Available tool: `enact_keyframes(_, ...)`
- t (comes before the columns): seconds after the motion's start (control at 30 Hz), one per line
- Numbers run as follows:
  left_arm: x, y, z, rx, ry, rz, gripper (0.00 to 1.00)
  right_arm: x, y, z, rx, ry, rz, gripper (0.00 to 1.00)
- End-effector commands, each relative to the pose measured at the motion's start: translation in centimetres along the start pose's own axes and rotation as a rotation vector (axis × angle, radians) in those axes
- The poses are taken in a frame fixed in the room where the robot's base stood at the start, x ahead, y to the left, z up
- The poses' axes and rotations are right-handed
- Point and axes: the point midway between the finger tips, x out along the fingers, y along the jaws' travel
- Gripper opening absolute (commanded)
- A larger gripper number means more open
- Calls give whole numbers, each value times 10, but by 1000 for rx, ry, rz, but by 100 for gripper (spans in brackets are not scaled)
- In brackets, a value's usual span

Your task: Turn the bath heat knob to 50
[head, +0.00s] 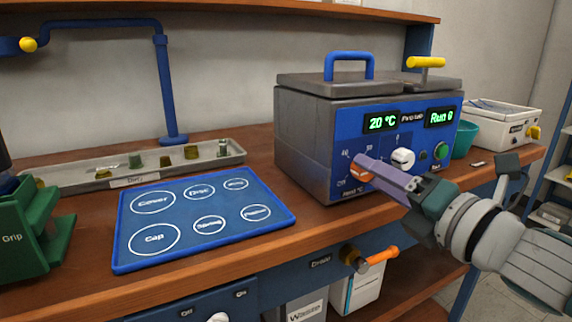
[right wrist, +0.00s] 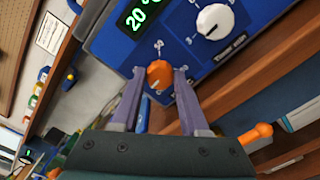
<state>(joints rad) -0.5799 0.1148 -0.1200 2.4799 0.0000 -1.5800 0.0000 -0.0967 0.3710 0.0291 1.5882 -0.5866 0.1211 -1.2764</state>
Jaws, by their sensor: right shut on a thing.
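The orange heat knob (head: 360,174) sits low on the left of the blue front panel (head: 335,135) of the bath. The bath display (head: 382,122) reads 20 °C. My right gripper (head: 369,170) reaches in from the right, and its purple fingers cover part of the knob. In the right wrist view the fingers stand on both sides of the orange knob (right wrist: 159,74), shut on it. The small scale marks around the knob are partly hidden and hard to read. My left gripper is not in view.
A white knob (head: 403,158) and a green button (head: 441,151) sit right of the heat knob. An orange-handled valve (head: 378,256) sticks out below the bench edge. A blue mat (head: 180,237) with marked circles lies left of the bath. A teal bowl (head: 463,139) stands at the right.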

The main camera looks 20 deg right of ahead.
Motion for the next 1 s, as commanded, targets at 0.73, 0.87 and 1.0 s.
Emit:
enact_keyframes(0.73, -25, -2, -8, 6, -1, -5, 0, 0, 1, 1, 710, 0, -1, 0)
enact_keyframes(0.87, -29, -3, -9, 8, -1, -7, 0, 0, 1, 1, 833, -1, 0, 0)
enact_keyframes(1.0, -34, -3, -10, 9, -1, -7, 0, 0, 1, 1, 965, 0, 1, 0)
